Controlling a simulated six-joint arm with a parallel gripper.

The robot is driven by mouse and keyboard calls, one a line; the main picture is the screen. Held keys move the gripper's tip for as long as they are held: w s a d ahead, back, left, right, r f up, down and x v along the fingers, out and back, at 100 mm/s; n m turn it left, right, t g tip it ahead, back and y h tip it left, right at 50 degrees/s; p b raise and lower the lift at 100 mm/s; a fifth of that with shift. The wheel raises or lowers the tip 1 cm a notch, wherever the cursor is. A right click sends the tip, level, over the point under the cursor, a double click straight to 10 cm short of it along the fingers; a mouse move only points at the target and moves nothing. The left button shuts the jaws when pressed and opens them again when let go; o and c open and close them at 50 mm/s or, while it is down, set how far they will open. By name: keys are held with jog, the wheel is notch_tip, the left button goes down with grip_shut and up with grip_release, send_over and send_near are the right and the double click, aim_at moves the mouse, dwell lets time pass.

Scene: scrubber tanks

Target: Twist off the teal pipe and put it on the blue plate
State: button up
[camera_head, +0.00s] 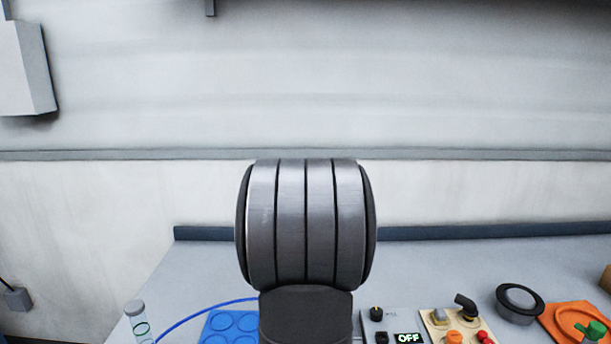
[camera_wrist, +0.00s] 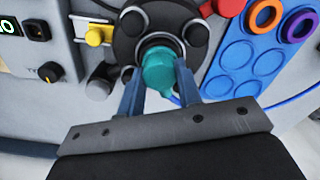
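The teal pipe (camera_wrist: 160,70) sits in the middle of a dark round fixture (camera_wrist: 126,42) in the wrist view. My gripper (camera_wrist: 160,76) has one blue finger on each side of the pipe. The fingers look apart, with a narrow gap at the left and the right finger very close to the pipe. The blue plate (camera_wrist: 252,71) with round recesses lies to the right of the fixture. It also shows in the head view (camera_head: 232,331), partly hidden by my arm. My arm hides the pipe and gripper in the head view.
An orange ring (camera_wrist: 252,14) and a purple ring (camera_wrist: 286,26) are at the plate's upper part. A yellow block (camera_wrist: 94,37) and a knob panel (camera_wrist: 45,50) stand left of the fixture.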

grip_shut()
jog(key=shift+r, duration=1.05)
jog(key=shift+r, duration=2.5)
jog(key=shift+w+a, duration=0.1)
